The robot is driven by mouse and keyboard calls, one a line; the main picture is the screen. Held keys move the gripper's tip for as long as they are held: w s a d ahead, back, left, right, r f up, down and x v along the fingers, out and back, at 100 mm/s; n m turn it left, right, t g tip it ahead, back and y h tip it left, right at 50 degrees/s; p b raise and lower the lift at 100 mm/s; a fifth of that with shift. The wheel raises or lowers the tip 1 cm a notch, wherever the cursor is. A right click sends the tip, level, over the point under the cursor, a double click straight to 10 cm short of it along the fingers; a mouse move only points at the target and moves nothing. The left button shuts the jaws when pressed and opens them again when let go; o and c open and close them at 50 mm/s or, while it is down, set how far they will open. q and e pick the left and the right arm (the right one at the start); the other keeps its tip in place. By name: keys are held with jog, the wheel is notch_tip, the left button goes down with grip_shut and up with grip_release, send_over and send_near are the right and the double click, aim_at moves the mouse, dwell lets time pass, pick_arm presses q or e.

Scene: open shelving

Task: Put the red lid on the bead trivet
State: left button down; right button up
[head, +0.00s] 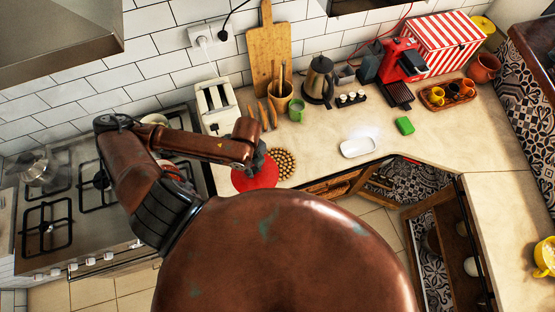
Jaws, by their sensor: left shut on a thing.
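The red lid (256,178) is a flat red disc near the front edge of the counter, just left of the bead trivet. The bead trivet (284,164) is a round mat of golden-brown beads lying on the counter. The lid's right side is against or over the trivet's left edge in this view; I cannot tell whether they touch. My left gripper (258,160) is shut on the red lid from above, and my arm hides part of the lid. My right gripper is not in view.
A toaster (217,105), a green mug (296,109) and a utensil pot (280,96) stand behind the trivet. A white dish (358,147) and a green sponge (404,126) lie to the right. The stove (60,200) is at left. Counter between trivet and dish is clear.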

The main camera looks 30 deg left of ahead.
aim_at(269, 159)
pick_arm(q)
jog(key=shift+w+d+f+b, duration=0.1)
jog(key=shift+w+f+b, duration=0.45)
jog(key=shift+b, duration=0.65)
jog(key=shift+w+f+b, duration=0.3)
jog(key=shift+w+b, duration=0.4)
jog(key=shift+b, duration=0.45)
jog(key=w, duration=0.2)
jog(key=w+f, duration=0.1)
jog(key=w+d+p, duration=0.1)
jog(key=w, duration=0.1)
jog(key=shift+w+f, duration=0.35)
jog(key=shift+f, duration=0.05)
jog(key=w+f, duration=0.1)
jog(key=f, duration=0.1)
jog(key=w+f, duration=0.4)
jog(key=shift+w+d, duration=0.15)
jog(key=shift+d, duration=0.2)
notch_tip(269, 159, down, 3)
jog(key=shift+w+f+p, duration=0.1)
jog(key=shift+f+p, duration=0.1)
jog(key=shift+p, duration=0.5)
